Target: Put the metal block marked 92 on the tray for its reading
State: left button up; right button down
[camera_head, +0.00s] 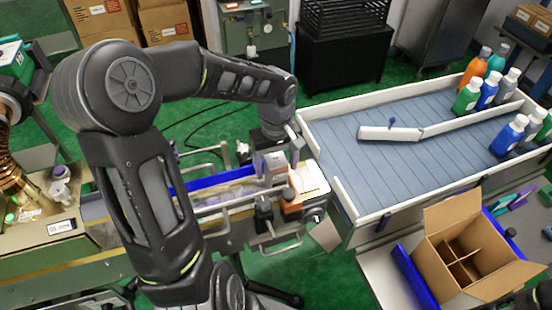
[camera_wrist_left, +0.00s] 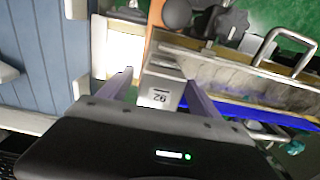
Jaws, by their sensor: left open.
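The metal block marked 92 (camera_wrist_left: 160,94) is a small silver-grey block with a dark 92 on its face. In the left wrist view it stands between the two fingers of my left gripper (camera_wrist_left: 159,78), which are spread and empty. In the head view my left gripper (camera_head: 278,150) reaches down over the block (camera_head: 275,168) at the right end of the narrow line; its fingers partly hide it. Beside it is a bright white plate (camera_head: 314,180), also in the left wrist view (camera_wrist_left: 122,50); I cannot tell whether this is the tray. My right gripper is out of view.
An orange-brown block (camera_head: 290,207) and dark knobs (camera_head: 264,212) sit close by the gripper. A blue rail (camera_head: 222,180) runs along the line. To the right is a wide grey conveyor (camera_head: 350,170) with several bottles, and an open carton (camera_head: 465,250) in front.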

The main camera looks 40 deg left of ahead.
pick_arm(q)
grip_shut()
dwell(0.8)
